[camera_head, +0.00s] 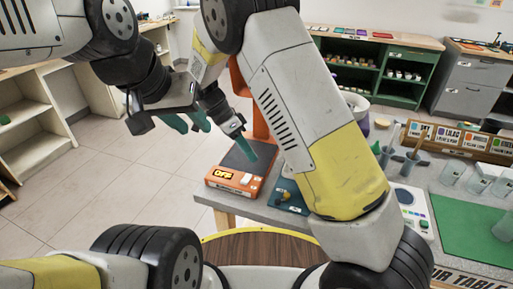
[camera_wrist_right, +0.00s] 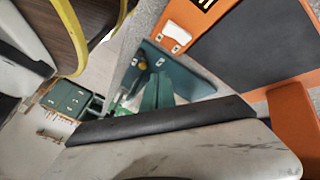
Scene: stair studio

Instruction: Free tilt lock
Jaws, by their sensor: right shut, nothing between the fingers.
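An orange machine (camera_head: 222,180) with a dark plate and an "OFF" sign stands on the grey table, an orange column behind it. It also shows in the right wrist view (camera_wrist_right: 255,99). A teal base (camera_head: 280,196) with a small yellowish knob (camera_head: 285,196) sits beside it, partly behind my right arm; it also shows in the wrist view (camera_wrist_right: 195,82). I cannot tell which part is the tilt lock. My right gripper (camera_head: 249,153) is shut and empty above the dark plate; its green fingers show in the wrist view (camera_wrist_right: 158,92). My left gripper (camera_head: 194,122) is open and empty, left of the machine.
The table right of my right arm holds cups (camera_head: 452,173), a label rack (camera_head: 460,137), a white keypad device (camera_head: 411,206) and a green mat (camera_head: 462,226). A shelf (camera_head: 38,153) stands left. Floor between shelf and table is clear.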

